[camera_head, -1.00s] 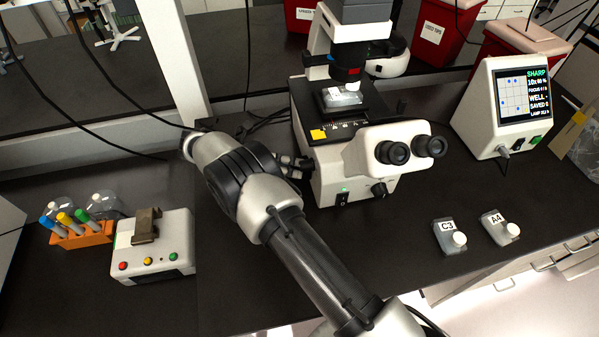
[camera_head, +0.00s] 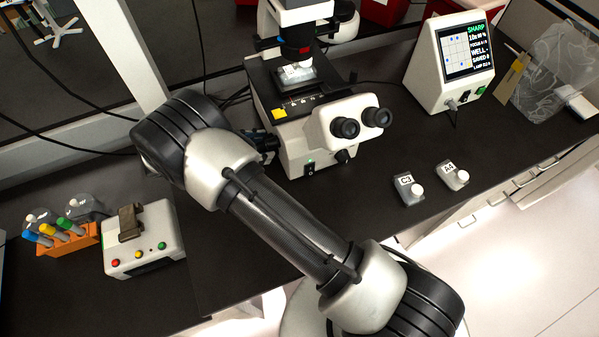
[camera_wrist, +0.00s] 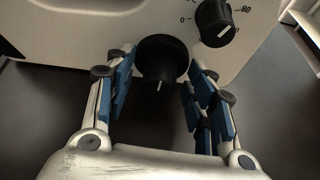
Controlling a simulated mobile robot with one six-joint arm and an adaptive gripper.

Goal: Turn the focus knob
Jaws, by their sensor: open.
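The microscope (camera_head: 330,125) stands on the dark bench, a labelled flask (camera_head: 296,74) on its stage. In the wrist view, a large round black knob (camera_wrist: 161,58) with a white mark sticks out of the pale housing. My gripper (camera_wrist: 160,80) is open, its blue-padded fingers on either side of this knob, with visible gaps. Whether the fingertips reach past its face is hard to tell. A smaller black dial (camera_wrist: 214,24) with a printed number scale sits above right. In the head view, my gripper is mostly hidden behind my arm, at the microscope's left side.
A monitor (camera_head: 465,50) reading SHARP stands right of the microscope. Flasks C3 (camera_head: 408,190) and A4 (camera_head: 452,176) stand at the front right. A white device with coloured buttons (camera_head: 145,240) and an orange tube rack (camera_head: 68,242) are at left.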

